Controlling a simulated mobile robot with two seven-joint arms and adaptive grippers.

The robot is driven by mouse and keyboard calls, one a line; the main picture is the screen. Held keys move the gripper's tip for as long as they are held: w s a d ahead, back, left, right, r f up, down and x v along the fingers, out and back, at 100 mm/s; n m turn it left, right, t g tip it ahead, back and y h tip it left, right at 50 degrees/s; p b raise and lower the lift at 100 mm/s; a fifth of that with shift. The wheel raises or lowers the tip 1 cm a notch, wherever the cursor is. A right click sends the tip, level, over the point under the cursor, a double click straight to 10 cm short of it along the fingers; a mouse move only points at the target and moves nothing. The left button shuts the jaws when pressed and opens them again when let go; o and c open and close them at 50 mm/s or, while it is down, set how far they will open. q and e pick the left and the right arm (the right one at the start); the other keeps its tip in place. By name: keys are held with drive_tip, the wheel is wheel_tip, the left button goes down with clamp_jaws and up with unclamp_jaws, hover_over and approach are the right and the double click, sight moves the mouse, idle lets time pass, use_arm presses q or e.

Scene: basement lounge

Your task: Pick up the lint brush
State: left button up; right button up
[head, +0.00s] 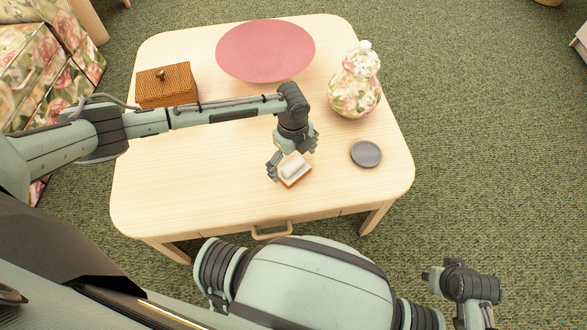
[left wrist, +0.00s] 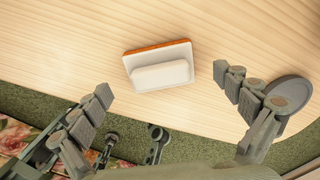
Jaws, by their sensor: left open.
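The lint brush (head: 296,172), a small block with a white handle on an orange-edged base, lies on the light wooden table (head: 220,200) near its front edge. In the left wrist view the lint brush (left wrist: 160,70) lies with its white handle up, ahead of and roughly midway between the fingers. My left gripper (head: 292,155) is open and just above the brush, partly covering its far side in the head view. In the left wrist view my left gripper (left wrist: 162,84) has its fingers spread wide with nothing between them.
A dark grey round coaster (head: 366,154) lies right of the brush. A floral lidded jar (head: 356,85) stands behind it. A pink round mat (head: 265,50) and a brown wicker box (head: 166,86) are farther back. The table's front left is clear.

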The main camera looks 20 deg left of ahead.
use_arm(q)
wheel_tip(320, 180, down, 2)
drive_tip(key=shift+f, duration=0.1)
drive_tip(key=c, duration=1.3)
drive_tip(key=shift+w+r, duration=0.1)
drive_tip(key=shift+r, duration=0.35)
drive_tip(key=shift+c, duration=0.2)
drive_tip(key=r, duration=0.3)
drive_tip(key=shift+s+a+r, duration=0.35)
drive_tip(key=shift+s+r, duration=0.05)
drive_tip(key=s+a+r+p, duration=0.1)
drive_tip(key=s+a+r, duration=0.5)
drive_tip(key=s+a, duration=0.1)
drive_tip(key=shift+s+r, duration=0.15)
drive_tip(key=shift+s, duration=0.45)
use_arm(e)
drive_tip(key=f, duration=0.1)
drive_tip(key=s+f, duration=0.1)
drive_tip(key=f, duration=0.1)
drive_tip(key=shift+s+d+f, duration=0.1)
drive_tip(key=shift+s+f, duration=0.05)
drive_tip(key=shift+f, duration=0.1)
use_arm(q)
drive_tip(key=shift+d, duration=0.1)
